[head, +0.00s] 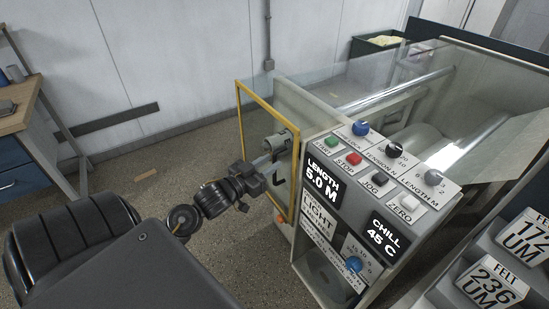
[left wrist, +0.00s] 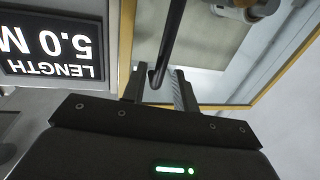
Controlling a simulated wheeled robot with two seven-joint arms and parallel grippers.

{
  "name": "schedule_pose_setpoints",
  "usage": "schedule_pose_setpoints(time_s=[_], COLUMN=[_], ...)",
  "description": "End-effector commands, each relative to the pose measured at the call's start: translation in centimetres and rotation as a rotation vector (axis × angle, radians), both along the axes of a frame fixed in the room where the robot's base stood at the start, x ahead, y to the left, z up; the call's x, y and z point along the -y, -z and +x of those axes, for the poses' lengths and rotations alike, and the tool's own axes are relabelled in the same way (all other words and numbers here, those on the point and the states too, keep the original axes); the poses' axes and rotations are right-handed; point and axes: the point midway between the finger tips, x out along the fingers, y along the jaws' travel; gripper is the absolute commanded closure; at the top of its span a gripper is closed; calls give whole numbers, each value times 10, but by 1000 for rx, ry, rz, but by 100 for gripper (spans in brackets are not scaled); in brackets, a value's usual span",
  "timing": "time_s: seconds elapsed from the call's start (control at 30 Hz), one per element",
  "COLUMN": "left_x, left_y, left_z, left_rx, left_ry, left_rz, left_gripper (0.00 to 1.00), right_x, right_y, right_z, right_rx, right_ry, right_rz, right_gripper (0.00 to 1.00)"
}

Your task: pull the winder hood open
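The winder hood (head: 239,122) is a clear panel in a yellow frame on the left end of the machine. Its frame also shows in the left wrist view (left wrist: 126,45). A black bar handle (left wrist: 172,40) stands off the hood and bends at its lower end. My left gripper (head: 268,168) is at the hood's front, close to the handle. In the left wrist view my left gripper (left wrist: 158,88) has its fingers apart, with the handle's bent end at the gap between them. Contact cannot be made out. My right gripper is out of view.
The control panel (head: 340,195), with buttons and knobs, is just right of the hood. FELT-labelled blocks (head: 492,283) stand at the lower right. A wooden-topped desk (head: 18,105) is at the far left. The floor (head: 150,170) left of the hood is mostly clear.

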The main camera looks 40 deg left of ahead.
Motion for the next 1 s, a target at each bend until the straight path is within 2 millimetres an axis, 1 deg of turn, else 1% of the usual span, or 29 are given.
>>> schedule_pose_setpoints(time_s=[0.03, 0.1, 0.2, 0.33, 0.57, 0.7, 0.8, 1.0], left_x=[1, 2, 2, 3, 3, 3, 3, 3], left_y=[-1, -1, 0, 0, 0, 0, 0, 0], left_z=[8, 16, 23, 27, 28, 27, 27, 27], left_rx=[2, 2, 1, 0, -1, 0, 0, 0], left_ry=[0, 1, 1, 1, 1, 1, 0, 0], left_rz=[0, 0, 0, 0, 1, 1, 1, 1], left_gripper=[71, 71, 71, 71, 71, 89, 100, 100], right_x=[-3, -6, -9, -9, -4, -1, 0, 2], right_y=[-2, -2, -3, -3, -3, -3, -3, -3], right_z=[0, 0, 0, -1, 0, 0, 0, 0], right_rx=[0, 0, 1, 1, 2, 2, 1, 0], right_ry=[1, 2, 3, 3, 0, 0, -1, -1], right_rz=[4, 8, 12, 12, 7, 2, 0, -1], right_gripper=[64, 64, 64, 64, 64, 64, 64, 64])
